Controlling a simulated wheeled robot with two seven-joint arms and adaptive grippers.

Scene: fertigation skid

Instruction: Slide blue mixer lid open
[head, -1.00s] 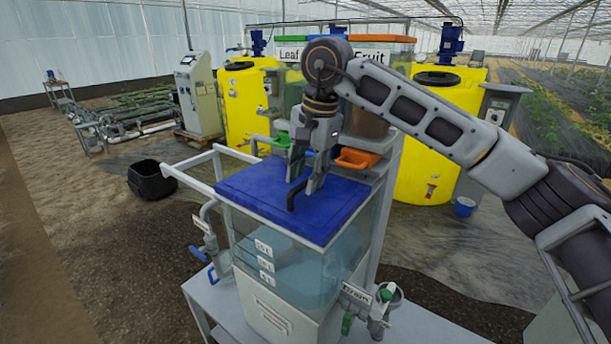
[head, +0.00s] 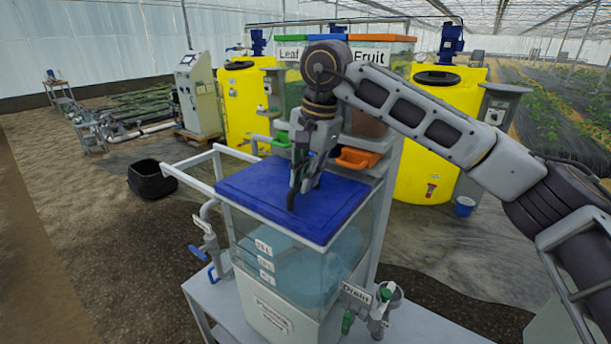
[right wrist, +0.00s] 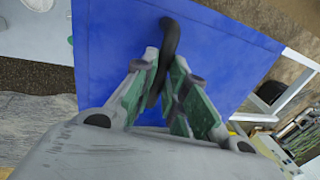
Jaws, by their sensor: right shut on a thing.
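The blue mixer lid (head: 255,192) lies flat over the top of the clear mixer tank (head: 300,272) in the head view. It fills much of the right wrist view (right wrist: 110,40). A dark curved handle (right wrist: 169,45) stands on the lid. My right gripper (head: 304,190) is above the lid, with its fingers closed on the handle. In the right wrist view the handle runs between the two green-padded fingers (right wrist: 166,88). The lid covers the tank opening. My left gripper is not in view.
White rails (head: 188,182) extend left from the tank top, with free space between them. Behind the lid are green (head: 281,140) and orange (head: 357,158) handles under the Leaf and Fruit hoppers. A Drain valve (head: 378,308) is at the front right. A black crate (head: 151,179) sits on the ground.

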